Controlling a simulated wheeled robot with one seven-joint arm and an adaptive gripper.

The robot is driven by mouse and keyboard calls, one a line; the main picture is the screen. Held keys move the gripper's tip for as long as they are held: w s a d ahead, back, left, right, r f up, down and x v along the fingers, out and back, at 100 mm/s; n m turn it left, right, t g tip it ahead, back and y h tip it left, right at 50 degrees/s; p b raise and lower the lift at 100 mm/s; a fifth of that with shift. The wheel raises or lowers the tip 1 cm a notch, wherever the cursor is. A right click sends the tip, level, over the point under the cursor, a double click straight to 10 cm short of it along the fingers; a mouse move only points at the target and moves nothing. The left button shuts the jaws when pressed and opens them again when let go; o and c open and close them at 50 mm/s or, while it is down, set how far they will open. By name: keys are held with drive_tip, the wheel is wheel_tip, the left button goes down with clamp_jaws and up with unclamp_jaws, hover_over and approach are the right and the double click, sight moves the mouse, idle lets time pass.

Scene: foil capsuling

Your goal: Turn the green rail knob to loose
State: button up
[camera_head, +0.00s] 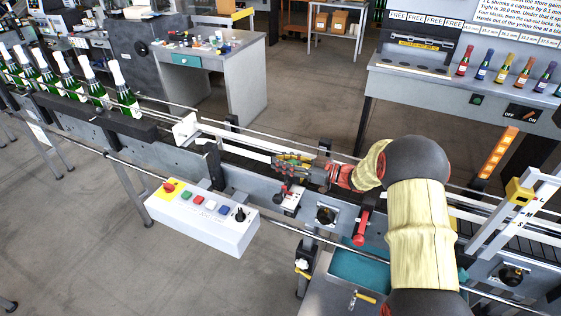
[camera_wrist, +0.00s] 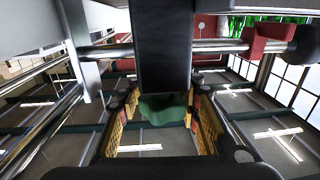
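The green rail knob (camera_wrist: 163,108) shows in the wrist view as a dark green lobed shape below a black block, which hides part of it. My gripper (camera_wrist: 163,100) has its two yellow-padded fingers spread, one on each side of the knob. Narrow gaps seem to remain, but I cannot tell whether the fingertips touch it. In the head view my gripper (camera_head: 292,166) reaches left to the conveyor's guide rail (camera_head: 235,138).
A white control box (camera_head: 203,222) with coloured buttons stands in front of the conveyor. A small red-knobbed switch plate (camera_head: 288,199) and a black dial (camera_head: 326,215) sit just below my gripper. Foil-topped bottles (camera_head: 125,95) stand at the left. A red lever (camera_head: 362,226) hangs near my arm.

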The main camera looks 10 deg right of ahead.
drive_tip(key=o, duration=0.4)
drive_tip(key=shift+a, duration=0.1)
drive_tip(key=shift+s, duration=0.1)
wheel_tip(320, 180, up, 10)
drive_tip(key=shift+f, duration=0.1)
idle(0.3)
